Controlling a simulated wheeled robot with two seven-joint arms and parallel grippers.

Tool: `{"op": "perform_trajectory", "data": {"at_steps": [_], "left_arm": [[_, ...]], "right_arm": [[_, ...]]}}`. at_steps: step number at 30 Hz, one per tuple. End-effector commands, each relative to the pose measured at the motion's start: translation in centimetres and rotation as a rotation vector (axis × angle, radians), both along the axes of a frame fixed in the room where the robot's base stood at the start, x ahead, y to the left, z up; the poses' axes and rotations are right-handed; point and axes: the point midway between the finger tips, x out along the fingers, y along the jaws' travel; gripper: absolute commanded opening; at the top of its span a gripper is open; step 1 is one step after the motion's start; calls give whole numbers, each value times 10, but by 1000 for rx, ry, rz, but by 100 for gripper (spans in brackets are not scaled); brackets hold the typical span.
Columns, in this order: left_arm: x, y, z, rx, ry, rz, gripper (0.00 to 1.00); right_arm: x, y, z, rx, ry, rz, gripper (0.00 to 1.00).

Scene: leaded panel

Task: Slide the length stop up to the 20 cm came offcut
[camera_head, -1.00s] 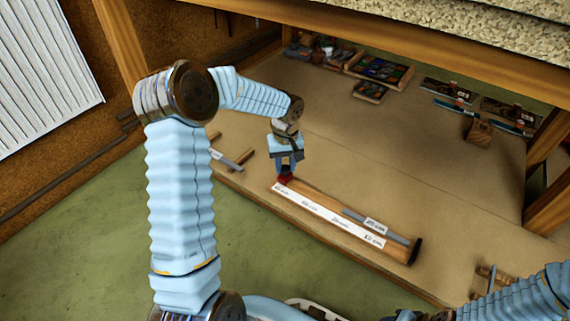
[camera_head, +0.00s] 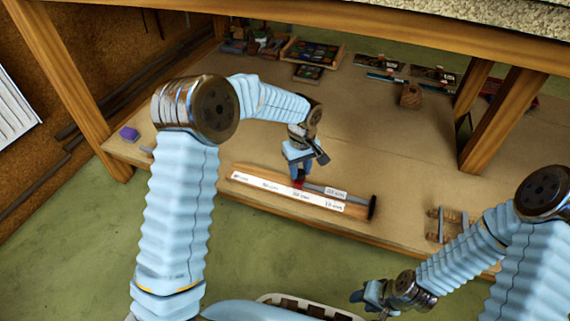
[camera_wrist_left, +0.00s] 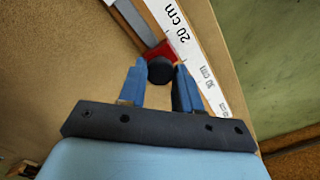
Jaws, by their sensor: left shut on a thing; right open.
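The length stop is a red block (camera_head: 299,183) with a round black knob (camera_wrist_left: 161,70), on a wooden gauge board with a white marked strip (camera_head: 285,192). My left gripper (camera_head: 299,174) is shut on the knob; the wrist view shows its blue fingertips either side of it. My right gripper (camera_head: 362,297) is open and empty, off the bench's front edge.
A small wooden rack (camera_head: 447,226) stands right of the board. Trays of coloured pieces (camera_head: 312,52), tools and a wooden block (camera_head: 410,96) are at the back. A purple block (camera_head: 129,133) lies at left. The bench behind the board is clear.

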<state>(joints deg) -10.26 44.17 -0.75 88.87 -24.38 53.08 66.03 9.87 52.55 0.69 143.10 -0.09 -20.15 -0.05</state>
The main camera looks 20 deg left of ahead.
Motion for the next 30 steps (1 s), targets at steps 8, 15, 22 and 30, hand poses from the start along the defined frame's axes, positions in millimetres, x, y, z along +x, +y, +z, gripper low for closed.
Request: {"op": "perform_trajectory", "data": {"at_steps": [8,15,22,30], "left_arm": [[-1,-9,0,-2,-1,0,3],[-1,-9,0,-4,0,-2,41],[-1,-8,0,-2,-1,-1,59],[0,-7,9,-2,-3,0,59]], "right_arm": [[0,0,0,0,0,0,43],[0,0,0,0,0,0,43],[0,0,0,0,0,0,43],[0,0,3,0,1,0,43]]}}
